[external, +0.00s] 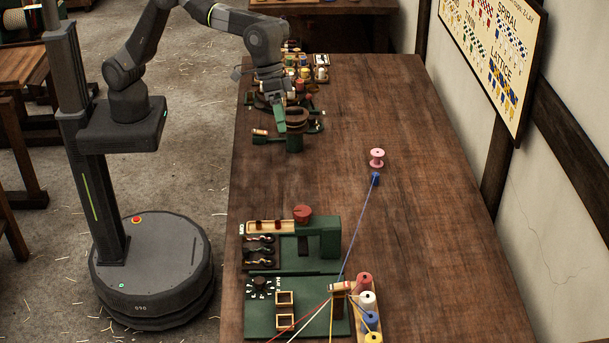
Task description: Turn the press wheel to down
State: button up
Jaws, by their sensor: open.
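A green press (328,238) stands on the near half of the bench. A round red wheel (303,214) sits on its top; I take it to be the press wheel. I cannot read which way it is set. My gripper (283,122) is at the far part of the bench, well behind the press and apart from the wheel. It points down over a dark green fixture (293,142), and its jaws are open. The fingers are small and blend with the fixture, so I cannot tell whether they touch it.
A blue string (357,230) reaches a blue bobbin (375,178) near a pink spool (377,158). The bench's right side (440,240) is clear.

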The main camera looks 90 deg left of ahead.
jog(key=c, duration=0.4)
jog(key=shift+o, duration=0.2)
jog(key=m+b, duration=0.8)
jog(key=m, duration=0.1)
send_near(302, 210)
jog(key=shift+t+y, duration=0.4)
jog(key=x, duration=0.3)
jog(key=p+x, duration=0.1)
jog(key=x, duration=0.1)
jog(key=p+x, duration=0.1)
jog(key=x, duration=0.2)
jog(key=shift+s+d+f, duration=0.2)
jog(key=shift+d+f, duration=0.05)
jog(key=shift+d, duration=0.2)
jog(key=c, duration=1)
